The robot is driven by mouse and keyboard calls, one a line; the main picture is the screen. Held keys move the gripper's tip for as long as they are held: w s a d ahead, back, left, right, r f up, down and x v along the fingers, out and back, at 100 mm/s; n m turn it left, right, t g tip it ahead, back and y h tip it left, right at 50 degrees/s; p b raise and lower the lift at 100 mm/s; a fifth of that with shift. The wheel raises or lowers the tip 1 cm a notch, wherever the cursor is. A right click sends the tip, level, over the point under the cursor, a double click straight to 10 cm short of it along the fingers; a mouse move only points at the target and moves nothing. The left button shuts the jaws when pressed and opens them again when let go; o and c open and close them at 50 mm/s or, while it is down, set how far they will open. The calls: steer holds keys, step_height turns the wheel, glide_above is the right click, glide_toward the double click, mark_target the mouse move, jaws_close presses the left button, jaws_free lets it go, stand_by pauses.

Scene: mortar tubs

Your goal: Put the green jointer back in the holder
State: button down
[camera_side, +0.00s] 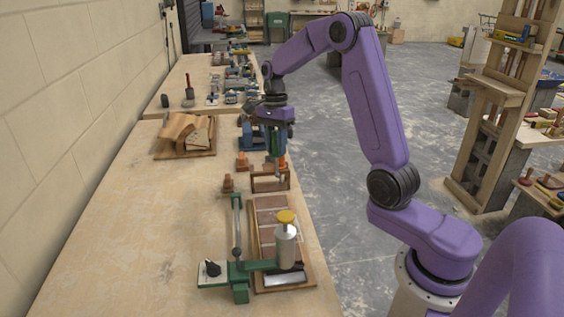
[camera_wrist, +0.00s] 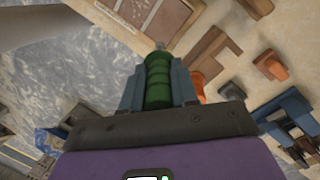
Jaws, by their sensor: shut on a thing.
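My gripper (camera_wrist: 157,88) is shut on the green jointer (camera_wrist: 158,78), whose ridged handle sits between the two fingers. A short metal tip sticks out past the handle in the wrist view. In the side view my gripper (camera_side: 276,143) points down above the table, and the jointer is mostly hidden by the fingers. A brown wooden frame, which looks like the holder (camera_side: 257,183), stands below it; it also shows in the wrist view (camera_wrist: 209,48). Whether the tip is above or inside the frame, I cannot tell.
Small orange-and-brown blocks (camera_side: 243,163) stand left of the frame. A green clamp-like tool (camera_side: 238,268) and a tray of brick-coloured tiles (camera_side: 256,240) with a yellow-capped bottle (camera_side: 286,245) lie nearer. A wooden stand (camera_side: 184,137) is behind. The table's left side is clear.

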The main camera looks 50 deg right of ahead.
steer(key=w+d+r+t+h, duration=0.1)
steer(key=w+d+r+h, duration=0.15)
steer(key=w, duration=0.65)
steer(key=shift+a+f+y, duration=0.1)
steer(key=shift+f+y, duration=0.35)
steer(key=shift+f, duration=1.5)
steer(key=shift+f, duration=1.8)
steer(key=shift+f, duration=0.1)
steer(key=shift+f, duration=1.1)
steer(key=shift+f, duration=0.15)
steer(key=shift+f, duration=0.65)
